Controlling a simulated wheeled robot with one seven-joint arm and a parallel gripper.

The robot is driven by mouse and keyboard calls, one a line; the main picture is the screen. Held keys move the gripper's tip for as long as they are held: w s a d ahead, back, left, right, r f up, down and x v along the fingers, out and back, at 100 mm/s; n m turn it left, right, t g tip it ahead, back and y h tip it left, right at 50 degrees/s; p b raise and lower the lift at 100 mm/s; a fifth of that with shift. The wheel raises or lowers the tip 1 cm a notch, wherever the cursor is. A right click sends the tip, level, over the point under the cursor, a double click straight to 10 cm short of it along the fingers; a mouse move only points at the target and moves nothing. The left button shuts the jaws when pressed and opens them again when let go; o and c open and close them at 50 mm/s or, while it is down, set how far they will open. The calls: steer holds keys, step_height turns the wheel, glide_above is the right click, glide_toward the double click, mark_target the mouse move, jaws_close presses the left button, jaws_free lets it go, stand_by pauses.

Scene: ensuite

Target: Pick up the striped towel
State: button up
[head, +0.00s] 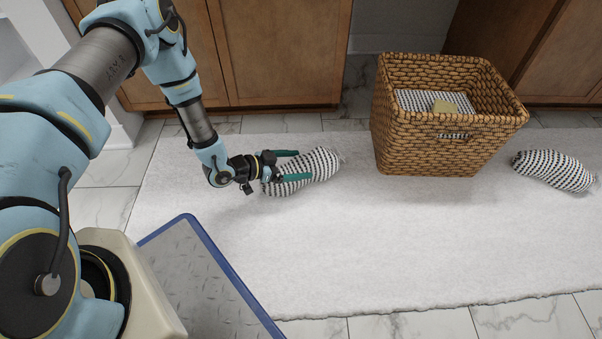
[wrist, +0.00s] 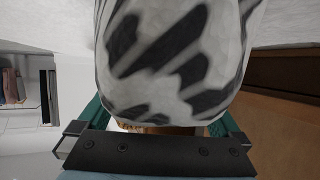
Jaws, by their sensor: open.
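A rolled striped towel (head: 318,166), black and white, lies on the white rug in the head view. My gripper (head: 304,165) is open, with one green finger on the far side of this towel and one on the near side. In the wrist view the towel (wrist: 175,55) fills the upper middle, between the open fingers (wrist: 165,118), whose tips are hidden behind it. A second rolled towel with a similar pattern (head: 553,171) lies on the rug at the far right. A further patterned cloth (head: 415,99) lies inside the wicker basket.
The wicker basket (head: 425,150) stands on the rug between the two rolled towels, with a small yellowish item (head: 445,107) in it. Wooden cabinets (head: 275,50) line the back. The front of the white rug (head: 400,250) is clear.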

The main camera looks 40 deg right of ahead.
steer(key=c, duration=1.3)
